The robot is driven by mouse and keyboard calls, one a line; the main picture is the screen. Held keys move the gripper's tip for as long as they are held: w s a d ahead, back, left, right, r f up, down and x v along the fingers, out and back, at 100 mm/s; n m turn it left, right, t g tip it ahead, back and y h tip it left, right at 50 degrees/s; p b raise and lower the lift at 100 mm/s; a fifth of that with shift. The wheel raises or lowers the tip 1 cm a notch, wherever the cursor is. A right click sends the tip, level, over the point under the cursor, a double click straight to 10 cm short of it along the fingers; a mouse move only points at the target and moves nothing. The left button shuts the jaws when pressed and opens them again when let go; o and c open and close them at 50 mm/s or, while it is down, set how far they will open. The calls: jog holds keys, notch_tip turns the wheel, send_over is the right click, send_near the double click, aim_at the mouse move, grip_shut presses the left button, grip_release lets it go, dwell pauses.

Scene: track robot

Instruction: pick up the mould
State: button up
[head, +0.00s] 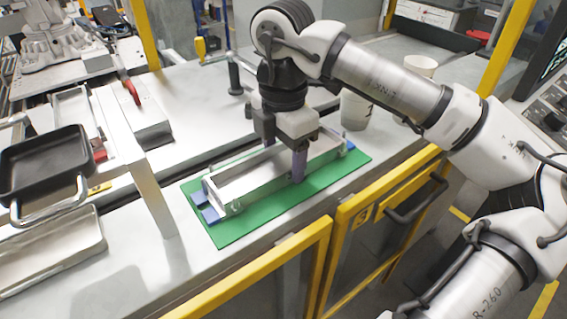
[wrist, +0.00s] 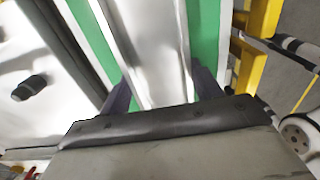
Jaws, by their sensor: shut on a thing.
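The mould (head: 240,184) is a long, open silver-grey trough with small blue parts at its corners. In the head view it is on or just above a green mat (head: 235,228); I cannot tell whether it touches the mat. The far finger is mostly hidden behind the mould and the gripper body in the head view.
A yellow-framed fence (head: 290,262) runs along the front edge. A black pan (head: 45,160) and a metal tray (head: 50,245) lie at the left.

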aim_at(283, 164)
jog(key=shift+r, duration=0.1)
notch_tip(283, 164, up, 20)
jog(key=p, duration=0.2)
dwell(0.4)
dwell(1.0)
